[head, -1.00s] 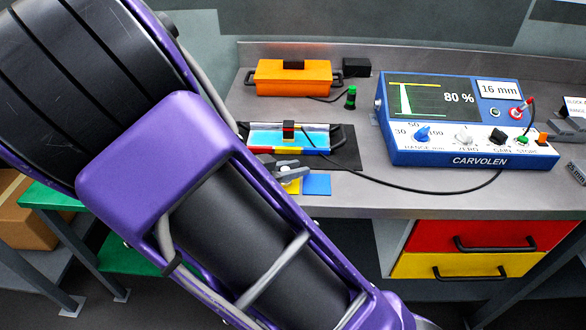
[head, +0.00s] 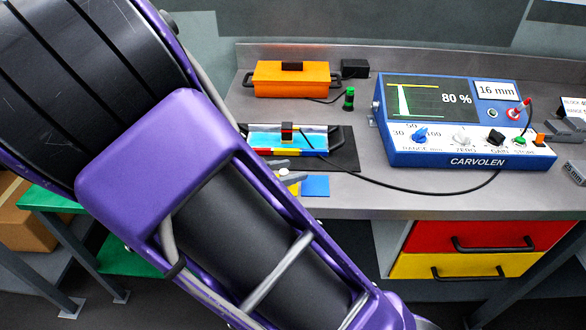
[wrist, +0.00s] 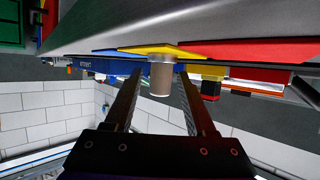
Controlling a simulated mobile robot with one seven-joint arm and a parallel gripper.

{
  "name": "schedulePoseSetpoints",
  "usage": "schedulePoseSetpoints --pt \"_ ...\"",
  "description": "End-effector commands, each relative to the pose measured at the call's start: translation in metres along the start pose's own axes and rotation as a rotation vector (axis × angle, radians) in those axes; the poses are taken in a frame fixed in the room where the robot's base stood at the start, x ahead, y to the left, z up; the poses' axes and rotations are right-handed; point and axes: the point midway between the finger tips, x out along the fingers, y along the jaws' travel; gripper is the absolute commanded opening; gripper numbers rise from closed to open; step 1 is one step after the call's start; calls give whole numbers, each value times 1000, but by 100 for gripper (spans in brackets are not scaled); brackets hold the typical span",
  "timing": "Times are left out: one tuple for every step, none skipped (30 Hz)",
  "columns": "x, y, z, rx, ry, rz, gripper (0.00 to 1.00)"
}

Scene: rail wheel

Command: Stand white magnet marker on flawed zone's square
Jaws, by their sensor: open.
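The white magnet marker (wrist: 160,78) stands on the yellow square (wrist: 168,50) in the wrist view, which looks upside down. Its base appears to touch the square. My gripper (wrist: 157,85) is open, with one finger on each side of the marker and a gap to both. In the head view the marker (head: 283,172) is a small white spot by the fingers, near the yellow square (head: 293,188). The blue square (head: 316,186) lies to its right. The red square (wrist: 255,50) shows only in the wrist view; my arm hides it in the head view.
A block with a red, yellow and blue strip (head: 262,151) lies behind the squares, with a probe (head: 287,133) on it. A black cable runs to the blue CARVOLEN instrument (head: 455,152). An orange case (head: 292,80) and a green-black marker (head: 349,98) stand behind.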

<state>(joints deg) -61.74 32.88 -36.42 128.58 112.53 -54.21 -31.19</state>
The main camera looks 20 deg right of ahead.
Motion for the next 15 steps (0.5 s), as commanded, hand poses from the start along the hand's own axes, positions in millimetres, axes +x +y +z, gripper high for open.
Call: schedulePoseSetpoints --pt "-12 -1 -3 0 -3 -5 56" --pt "-18 -1 -3 0 -2 -5 56" --pt "-27 -1 -3 1 -3 -4 56" --pt "-34 -1 -3 1 -3 -5 56" --pt "-41 -1 -3 1 -2 -4 56" --pt "-50 -1 -2 1 -3 -4 56" --pt "-56 -1 -3 1 -1 -4 56" --pt "-63 -1 -2 0 -2 -4 56" --pt "-70 -1 -2 1 -2 -3 56" --pt "-76 -1 -2 0 -1 -4 56" --pt "-80 -1 -2 1 -1 -3 56" --pt "-86 -1 -2 1 -1 -2 56" --pt "-90 -1 -1 1 0 -2 56" --pt "-94 -1 -1 1 0 -2 56" --pt "-97 -1 -1 0 1 -1 56"
